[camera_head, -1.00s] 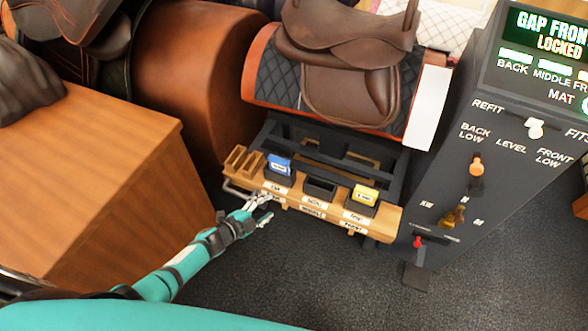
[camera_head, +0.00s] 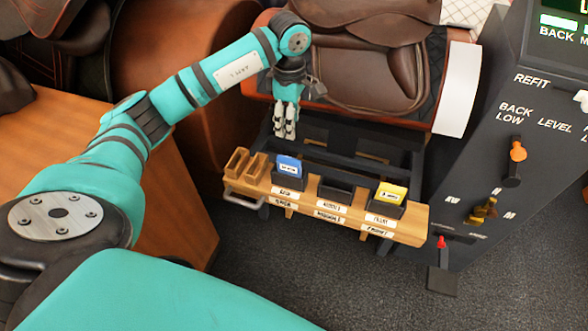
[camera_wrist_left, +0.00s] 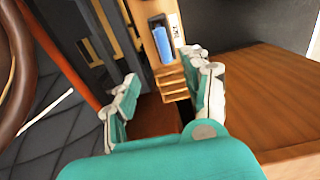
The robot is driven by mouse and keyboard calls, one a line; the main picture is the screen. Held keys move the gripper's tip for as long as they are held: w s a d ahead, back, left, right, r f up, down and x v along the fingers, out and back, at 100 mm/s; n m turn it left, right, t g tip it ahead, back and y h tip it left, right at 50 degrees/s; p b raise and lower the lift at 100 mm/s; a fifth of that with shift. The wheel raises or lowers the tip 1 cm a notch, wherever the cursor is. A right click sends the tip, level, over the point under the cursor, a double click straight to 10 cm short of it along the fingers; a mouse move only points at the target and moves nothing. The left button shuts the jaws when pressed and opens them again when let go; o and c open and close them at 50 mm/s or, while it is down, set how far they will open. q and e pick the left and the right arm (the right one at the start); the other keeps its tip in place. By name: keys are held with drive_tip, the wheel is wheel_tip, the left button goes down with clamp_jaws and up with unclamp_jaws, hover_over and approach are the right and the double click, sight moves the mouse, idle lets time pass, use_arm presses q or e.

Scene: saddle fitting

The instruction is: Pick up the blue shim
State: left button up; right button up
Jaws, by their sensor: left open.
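The blue shim (camera_head: 289,165) stands in the leftmost black holder on the wooden rack (camera_head: 322,211), its top showing above the holder. It also shows in the left wrist view (camera_wrist_left: 162,43), beyond the fingertips. My left gripper (camera_head: 285,132) points down just behind and above the blue shim, apart from it. In the left wrist view its two fingers (camera_wrist_left: 165,100) are spread with nothing between them. My right gripper does not show.
A yellow shim (camera_head: 391,192) sits in the right holder; the middle holder (camera_head: 336,189) looks empty. Empty wooden slots (camera_head: 247,164) are at the rack's left end. A brown saddle (camera_head: 370,65) is behind. A control console (camera_head: 500,150) stands at the right.

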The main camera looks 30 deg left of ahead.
sight(289, 158)
use_arm(q)
wheel_tip(289, 158, down, 9)
drive_tip(key=shift+f+b, duration=0.15)
drive_tip(key=shift+b, duration=0.2)
drive_tip(key=f, duration=0.4)
drive_tip(key=shift+s+f, duration=0.35)
drive_tip(key=shift+f, duration=0.3)
clamp_jaws()
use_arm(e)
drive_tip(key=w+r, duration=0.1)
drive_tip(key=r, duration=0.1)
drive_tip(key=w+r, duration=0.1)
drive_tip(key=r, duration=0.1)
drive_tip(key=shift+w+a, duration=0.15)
